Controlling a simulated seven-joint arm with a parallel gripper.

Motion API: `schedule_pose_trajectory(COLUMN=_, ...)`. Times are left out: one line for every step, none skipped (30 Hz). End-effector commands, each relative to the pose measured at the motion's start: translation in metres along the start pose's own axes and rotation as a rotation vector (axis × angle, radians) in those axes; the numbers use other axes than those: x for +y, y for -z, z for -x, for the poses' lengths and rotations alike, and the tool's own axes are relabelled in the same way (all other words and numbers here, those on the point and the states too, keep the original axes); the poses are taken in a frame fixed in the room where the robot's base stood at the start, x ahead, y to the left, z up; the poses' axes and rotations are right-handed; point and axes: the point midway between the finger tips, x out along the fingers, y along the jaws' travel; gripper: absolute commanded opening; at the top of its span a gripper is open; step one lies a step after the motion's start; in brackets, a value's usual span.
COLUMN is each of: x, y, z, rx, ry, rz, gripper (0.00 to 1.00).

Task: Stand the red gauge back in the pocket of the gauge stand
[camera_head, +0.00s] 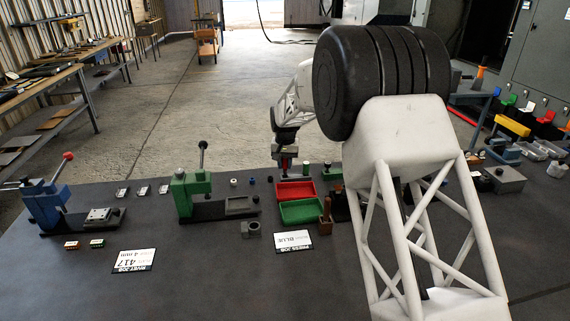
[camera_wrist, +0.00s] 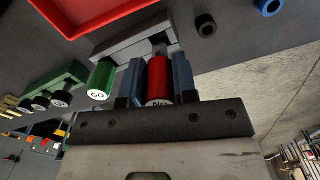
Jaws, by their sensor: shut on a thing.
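My gripper (camera_wrist: 159,82) is shut on the red gauge (camera_wrist: 158,78), with one blue-grey finger on each side of it. The gauge's label end faces the wrist camera, and its grey far end points at the grey gauge stand (camera_wrist: 128,38). The far end meets or overlaps the stand's edge in this view; I cannot tell whether it is in the pocket. The green gauge (camera_wrist: 101,79), marked GO, is at the stand, left of the red one. In the head view my gripper (camera_head: 286,161) is small, behind the red tray, and the stand is not clear.
A red tray (camera_head: 295,183) and a green tray (camera_head: 301,221) lie nearer the head camera. The red tray's rim (camera_wrist: 92,30) is close to the stand. A black ring (camera_wrist: 205,25) and a blue ring (camera_wrist: 268,7) lie right. A green block (camera_wrist: 62,80) with several black gauges is left.

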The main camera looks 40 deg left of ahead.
Motion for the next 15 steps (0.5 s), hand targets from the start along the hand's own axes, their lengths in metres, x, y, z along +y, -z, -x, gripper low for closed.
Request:
schedule_pose_trajectory(x=0.0000, y=0.0001, z=0.0002, rx=0.000, ry=0.000, rz=0.000, gripper=0.01)
schedule_pose_trajectory(x=0.0000, y=0.0000, z=0.0002, rx=0.000, ry=0.000, rz=0.000, gripper=0.01)
schedule_pose_trajectory(x=0.0000, y=0.0000, z=0.0002, rx=0.000, ry=0.000, rz=0.000, gripper=0.01)
schedule_pose_trajectory(x=0.0000, y=0.0001, z=0.0002, rx=0.000, ry=0.000, rz=0.000, gripper=0.01)
schedule_pose_trajectory(x=0.0000, y=0.0000, z=0.0001, rx=0.000, ry=0.000, rz=0.000, gripper=0.01)
schedule_pose_trajectory(x=0.0000, y=0.0000, z=0.0000, rx=0.000, ry=0.000, rz=0.000, gripper=0.01)
schedule_pose_trajectory(x=0.0000, y=0.0000, z=-0.0002, rx=0.000, ry=0.000, rz=0.000, gripper=0.01)
schedule_pose_trajectory(x=0.0000, y=0.0000, z=-0.0004, rx=0.000, ry=0.000, rz=0.000, gripper=0.01)
schedule_pose_trajectory(x=0.0000, y=0.0000, z=-0.0009, rx=0.000, ry=0.000, rz=0.000, gripper=0.01)
schedule_pose_trajectory(x=0.0000, y=0.0000, z=-0.0013, rx=0.000, ry=0.000, rz=0.000, gripper=0.01)
schedule_pose_trajectory(x=0.0000, y=0.0000, z=-0.0017, rx=0.000, ry=0.000, rz=0.000, gripper=0.01)
schedule_pose_trajectory(x=0.0000, y=0.0000, z=-0.0024, rx=0.000, ry=0.000, rz=0.000, gripper=0.01)
schedule_pose_trajectory(x=0.0000, y=0.0000, z=-0.0029, rx=0.000, ry=0.000, rz=0.000, gripper=0.01)
schedule_pose_trajectory(x=0.0001, y=0.0000, z=-0.0035, rx=0.000, ry=0.000, rz=0.000, gripper=0.01)
schedule_pose_trajectory(x=0.0001, y=0.0000, z=-0.0042, rx=0.000, ry=0.000, rz=0.000, gripper=0.01)
